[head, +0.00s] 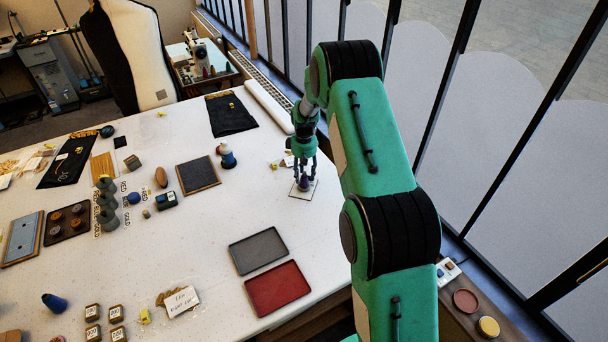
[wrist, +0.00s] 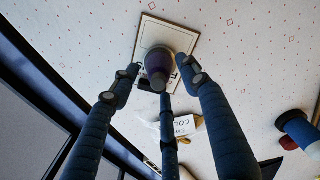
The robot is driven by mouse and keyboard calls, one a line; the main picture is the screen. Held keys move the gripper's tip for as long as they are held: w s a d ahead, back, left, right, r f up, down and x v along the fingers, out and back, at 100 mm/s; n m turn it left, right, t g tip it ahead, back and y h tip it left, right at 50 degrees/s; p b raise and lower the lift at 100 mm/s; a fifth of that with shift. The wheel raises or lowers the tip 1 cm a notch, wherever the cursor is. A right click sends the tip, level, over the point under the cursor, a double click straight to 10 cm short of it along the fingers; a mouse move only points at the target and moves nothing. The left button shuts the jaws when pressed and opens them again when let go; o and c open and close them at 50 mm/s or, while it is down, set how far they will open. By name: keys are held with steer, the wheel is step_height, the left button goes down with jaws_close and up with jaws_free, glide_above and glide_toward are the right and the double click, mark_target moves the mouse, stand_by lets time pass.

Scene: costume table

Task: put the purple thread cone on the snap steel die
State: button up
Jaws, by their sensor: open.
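The purple thread cone (head: 304,184) stands on a pale, dark-edged square card (head: 294,193) at the right side of the table. In the wrist view the cone (wrist: 158,62) is seen from above, upright on the card (wrist: 144,42), which bears partly hidden lettering. My gripper (head: 304,172) is open and points down over the cone. In the wrist view its fingers (wrist: 160,80) are spread around the cone, with no clear grip on it. Small labelled blocks (head: 92,312) stand at the front left; their lettering is too small to tell which one, if any, is the snap steel die.
A grey tray (head: 258,250) and a red tray (head: 277,288) lie in front of the gripper. A lettered card (head: 181,301) lies near the blocks. The white table between is mostly clear.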

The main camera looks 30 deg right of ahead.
step_height(320, 180, up, 12)
steer(key=shift+b, duration=0.35)
stand_by(0.8)
steer(key=s+a+r+t, duration=0.1)
steer(key=s+a+r, duration=0.45)
steer(key=r, duration=0.25)
steer(key=s+a+r+m+t, duration=0.1)
steer(key=s+a+r, duration=0.4)
steer(key=r, duration=0.4)
steer(key=s+a+r, duration=0.4)
steer(key=s+r, duration=0.2)
steer(key=r, duration=0.2)
steer(key=s+a+r+m+t, duration=0.1)
steer(key=s+a+r, duration=0.2)
steer(key=s, duration=0.4)
steer(key=s+a+r+t, duration=0.1)
steer(key=s+a+r, duration=0.2)
steer(key=s, duration=0.5)
steer(key=s+a, duration=0.2)
steer(key=s, duration=0.6)
steer(key=s+a+f+m+t, duration=0.1)
steer(key=s+a, duration=0.1)
steer(key=s, duration=0.5)
steer(key=shift+s+f+t, duration=0.2)
steer(key=shift+s+t, duration=0.1)
steer(key=shift+s, duration=0.1)
